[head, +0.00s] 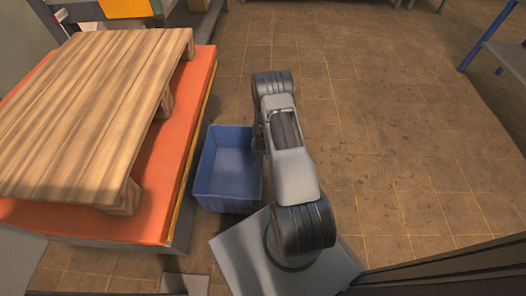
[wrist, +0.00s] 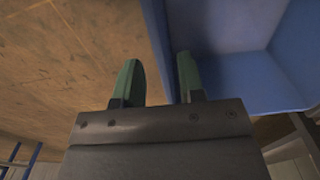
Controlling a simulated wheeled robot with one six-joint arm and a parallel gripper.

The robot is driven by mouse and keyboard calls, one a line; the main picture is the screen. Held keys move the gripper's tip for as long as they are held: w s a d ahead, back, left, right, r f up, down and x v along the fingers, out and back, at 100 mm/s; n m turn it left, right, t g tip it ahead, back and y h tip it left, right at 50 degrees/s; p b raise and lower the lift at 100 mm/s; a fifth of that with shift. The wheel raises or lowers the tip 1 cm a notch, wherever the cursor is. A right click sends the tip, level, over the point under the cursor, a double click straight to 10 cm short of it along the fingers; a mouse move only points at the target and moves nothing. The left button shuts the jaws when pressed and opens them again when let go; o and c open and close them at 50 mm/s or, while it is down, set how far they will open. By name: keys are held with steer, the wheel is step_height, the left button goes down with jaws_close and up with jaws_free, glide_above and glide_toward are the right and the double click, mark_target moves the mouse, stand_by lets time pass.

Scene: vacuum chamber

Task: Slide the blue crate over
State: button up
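The blue crate (head: 228,176) is an open, empty box standing on the brown floor, between the orange platform and my arm. In the wrist view the crate (wrist: 235,28) fills the upper right. My gripper (wrist: 160,78) shows there with two green fingers spread apart. The right finger lies over the crate's inner side and the left finger is outside, with the crate's wall edge between or just ahead of them. I cannot tell whether either finger touches the wall. In the head view my arm hides most of the gripper at the crate's right side.
A wooden pallet (head: 88,105) lies on the orange platform (head: 150,205) close to the crate's left. Brown tiled floor (head: 400,130) is open to the right and beyond. A blue-legged table (head: 486,38) stands at the upper right.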

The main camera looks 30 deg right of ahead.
step_height(320, 180, down, 7)
steer(key=b, duration=0.2)
steer(key=shift+r, duration=0.2)
steer(key=shift+c, duration=0.4)
jaws_close()
stand_by(1.1)
